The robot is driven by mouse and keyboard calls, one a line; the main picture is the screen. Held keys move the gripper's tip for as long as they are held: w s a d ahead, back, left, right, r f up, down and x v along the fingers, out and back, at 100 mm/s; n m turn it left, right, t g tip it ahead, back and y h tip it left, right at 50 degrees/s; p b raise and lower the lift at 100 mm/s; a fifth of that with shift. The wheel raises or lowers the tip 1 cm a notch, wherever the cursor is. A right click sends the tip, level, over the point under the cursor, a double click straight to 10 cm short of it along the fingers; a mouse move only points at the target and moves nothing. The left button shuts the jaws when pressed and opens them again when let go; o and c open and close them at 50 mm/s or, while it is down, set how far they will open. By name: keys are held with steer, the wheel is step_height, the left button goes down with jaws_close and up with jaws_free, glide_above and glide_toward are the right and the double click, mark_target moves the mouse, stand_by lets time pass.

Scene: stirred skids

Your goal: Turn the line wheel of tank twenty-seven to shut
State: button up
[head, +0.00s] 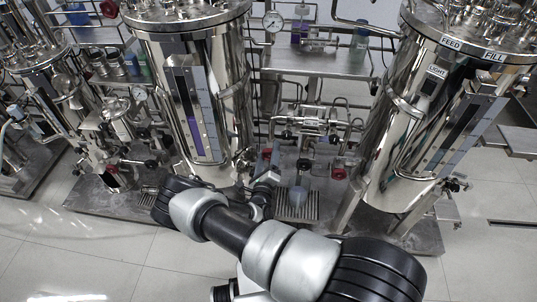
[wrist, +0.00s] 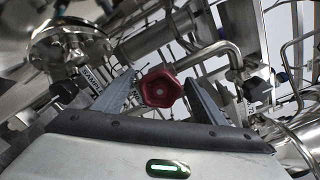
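In the wrist view a small red faceted wheel (wrist: 160,88) sits on a metal line between the two fingers of my gripper (wrist: 158,92). The fingers are spread, one on each side of the wheel, and a gap shows on both sides. In the head view my gripper (head: 265,182) is low in front of the skid, beside the base of the middle steel tank (head: 172,90). A red wheel (head: 266,153) shows just behind it; I cannot tell if it is the same one. No tank number is readable.
Another red wheel (head: 338,174) is to the right, near the right tank (head: 400,130) labelled FEED. A label reading SAMPLE (wrist: 95,78) is left of the fingers. The tiled floor (head: 100,255) in front is clear.

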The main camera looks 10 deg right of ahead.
steer(key=shift+s, duration=0.1)
steer(key=p+v, duration=0.1)
steer(key=v, duration=1.6)
